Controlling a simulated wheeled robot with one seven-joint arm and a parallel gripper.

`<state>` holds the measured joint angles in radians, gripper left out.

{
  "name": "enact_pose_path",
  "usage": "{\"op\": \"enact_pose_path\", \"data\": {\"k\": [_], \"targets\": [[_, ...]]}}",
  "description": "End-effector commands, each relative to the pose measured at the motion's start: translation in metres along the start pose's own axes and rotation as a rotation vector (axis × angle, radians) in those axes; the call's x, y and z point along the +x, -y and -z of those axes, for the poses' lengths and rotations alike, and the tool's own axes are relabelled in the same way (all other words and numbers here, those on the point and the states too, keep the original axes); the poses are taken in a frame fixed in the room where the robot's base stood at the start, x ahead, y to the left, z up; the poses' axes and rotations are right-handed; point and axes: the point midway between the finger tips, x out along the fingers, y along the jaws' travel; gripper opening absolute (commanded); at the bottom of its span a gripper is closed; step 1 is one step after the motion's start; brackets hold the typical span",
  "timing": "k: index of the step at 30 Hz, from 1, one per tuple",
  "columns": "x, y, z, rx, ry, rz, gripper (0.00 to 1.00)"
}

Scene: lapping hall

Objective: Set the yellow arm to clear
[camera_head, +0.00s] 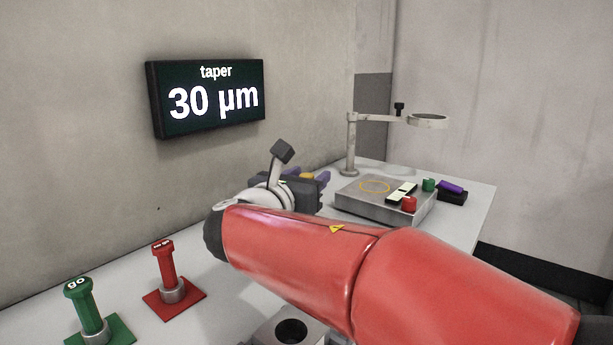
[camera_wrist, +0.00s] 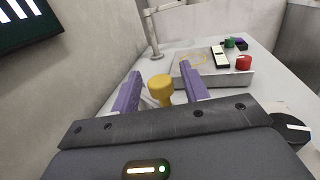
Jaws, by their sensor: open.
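A yellow knob-topped piece (camera_wrist: 160,88) stands between my gripper's two purple fingers in the wrist view. Its rounded cap shows, with a narrower stem below, and its base is hidden by my gripper. Only a small bit of yellow (camera_head: 307,176) shows beside my gripper in the head view. My gripper (camera_wrist: 161,80) is open, one finger on each side of the yellow piece. I cannot tell whether either finger touches it. No "clear" marking is readable on it.
A red post (camera_head: 163,260) and a green post (camera_head: 84,305) stand on plates at the near left. A grey block (camera_head: 375,207) carries a red knob (camera_head: 409,204). A ring stand (camera_head: 351,140) rises behind. A wall display (camera_head: 209,97) reads "taper 30 µm".

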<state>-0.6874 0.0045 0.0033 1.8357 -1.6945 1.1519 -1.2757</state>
Motion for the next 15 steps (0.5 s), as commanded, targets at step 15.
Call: {"op": "enact_pose_path", "data": {"k": [15], "targets": [[0.0009,0.0,0.0,0.001,0.0,0.0,0.11]]}}
